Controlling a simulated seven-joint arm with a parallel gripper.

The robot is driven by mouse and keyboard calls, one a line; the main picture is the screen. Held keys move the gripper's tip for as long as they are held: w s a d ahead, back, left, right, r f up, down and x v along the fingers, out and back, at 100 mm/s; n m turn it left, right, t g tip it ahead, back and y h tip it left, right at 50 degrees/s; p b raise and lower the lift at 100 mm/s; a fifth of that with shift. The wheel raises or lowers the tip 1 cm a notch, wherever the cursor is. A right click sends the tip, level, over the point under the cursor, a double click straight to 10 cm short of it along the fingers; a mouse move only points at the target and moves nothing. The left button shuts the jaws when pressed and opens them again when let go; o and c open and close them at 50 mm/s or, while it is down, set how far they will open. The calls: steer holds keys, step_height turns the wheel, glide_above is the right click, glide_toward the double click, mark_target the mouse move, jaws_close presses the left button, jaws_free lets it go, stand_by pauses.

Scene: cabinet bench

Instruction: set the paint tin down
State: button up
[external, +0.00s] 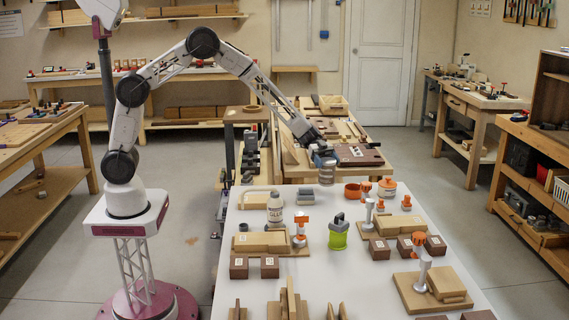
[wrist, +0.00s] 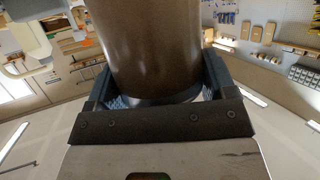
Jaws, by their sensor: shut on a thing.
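In the wrist view the tin (wrist: 152,45) fills the upper middle as a smooth brown cylinder. My gripper (external: 323,156) is shut on it, with a dark finger on each side of the tin in the wrist view. The tin looks near upright in the external view. Its underside is clear of the table, but the exact height is hard to tell.
The white table (external: 330,275) carries a glue bottle (external: 275,207), a green lantern-like can (external: 338,232), an orange-lidded pot (external: 388,185), a reddish-brown ring or bowl (external: 352,190), clamps and wooden blocks. The tabletop around and just below the tin looks fairly clear.

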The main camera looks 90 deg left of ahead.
mark_target(331, 175)
steer(key=shift+f, duration=1.75)
steer(key=shift+f, duration=0.15)
steer(key=o, duration=1.5)
steer(key=v, duration=1.2)
